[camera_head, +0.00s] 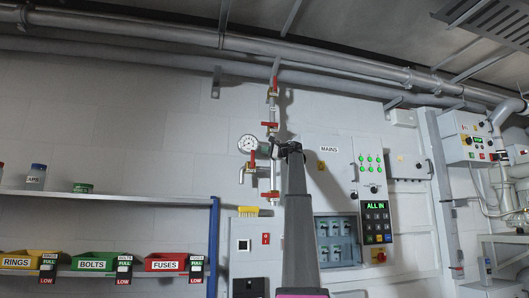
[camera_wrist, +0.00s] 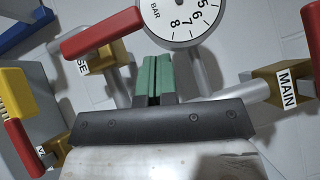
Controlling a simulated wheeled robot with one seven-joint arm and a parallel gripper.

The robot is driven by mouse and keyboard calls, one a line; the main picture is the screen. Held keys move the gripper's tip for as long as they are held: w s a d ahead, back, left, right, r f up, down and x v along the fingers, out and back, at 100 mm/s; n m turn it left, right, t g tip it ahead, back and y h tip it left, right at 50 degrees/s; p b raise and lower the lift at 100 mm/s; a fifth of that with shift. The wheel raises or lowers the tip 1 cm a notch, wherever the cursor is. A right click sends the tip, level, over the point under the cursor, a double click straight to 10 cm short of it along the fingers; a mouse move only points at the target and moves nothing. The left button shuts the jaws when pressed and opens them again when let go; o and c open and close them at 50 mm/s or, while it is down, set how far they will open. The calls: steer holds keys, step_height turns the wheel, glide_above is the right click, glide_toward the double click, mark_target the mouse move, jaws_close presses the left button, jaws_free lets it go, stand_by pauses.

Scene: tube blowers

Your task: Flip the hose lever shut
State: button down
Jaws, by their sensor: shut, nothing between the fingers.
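The hose lever (camera_wrist: 100,35) is a red handle on a brass valve (camera_wrist: 108,58), whose partly hidden label shows "SE". In the wrist view it lies above and left of my fingertips. In the head view the hose lever (camera_head: 253,159) stands roughly upright, just below the pressure gauge (camera_head: 248,143). My gripper (camera_wrist: 151,80) has its green fingers pressed together, with nothing between them. A gap shows between fingers and lever in the picture; the depth is hard to judge. In the head view my gripper (camera_head: 266,149) is beside the gauge.
The gauge (camera_wrist: 182,12) is close above my fingers. A valve labelled MAIN (camera_wrist: 285,88) with a red lever (camera_wrist: 314,30) is at right. Another red lever (camera_wrist: 20,148) and a yellow brush (camera_wrist: 8,92) are at left. A shelf (camera_head: 110,198) is left of the pipes.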

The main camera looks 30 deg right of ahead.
steer(key=r+v, duration=0.1)
steer(key=v, duration=0.9)
steer(key=shift+s+d+r, duration=0.15)
steer(key=shift+d+r, duration=0.1)
steer(key=shift+d, duration=0.2)
